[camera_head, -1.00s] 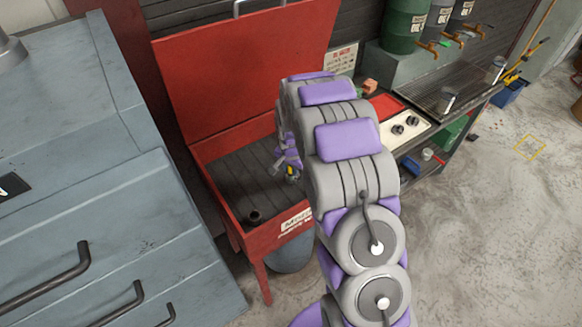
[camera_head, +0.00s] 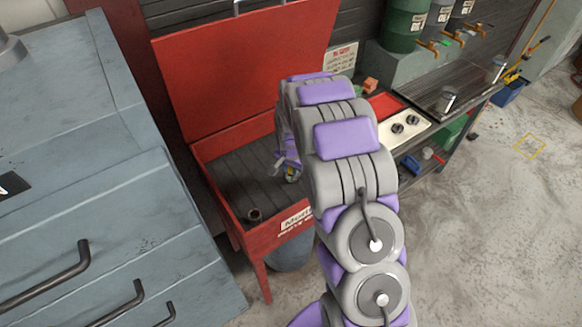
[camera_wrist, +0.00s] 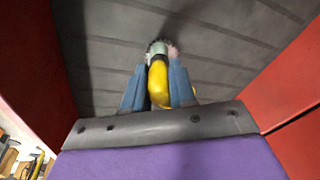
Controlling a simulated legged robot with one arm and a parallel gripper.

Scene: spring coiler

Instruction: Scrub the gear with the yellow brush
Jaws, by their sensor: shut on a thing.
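In the wrist view, my gripper (camera_wrist: 160,90) is shut on the yellow brush (camera_wrist: 158,82), its two blue-grey fingers on either side of the handle. Just beyond the fingertips is a small grey-green round piece with a dark toothed edge (camera_wrist: 160,46). I cannot tell whether it is the gear or the brush head, or whether it touches anything. In the head view, my gripper (camera_head: 289,170) is low inside the red parts washer, mostly hidden by my arm. No gear can be made out clearly there.
The red washer basin (camera_head: 258,245) has a grey ribbed floor, side walls and a raised lid (camera_head: 245,70). A small dark round fitting (camera_head: 254,215) stands near its front left. A blue-grey cabinet (camera_head: 70,200) is at left; a bench with knobs (camera_head: 404,128) is at right.

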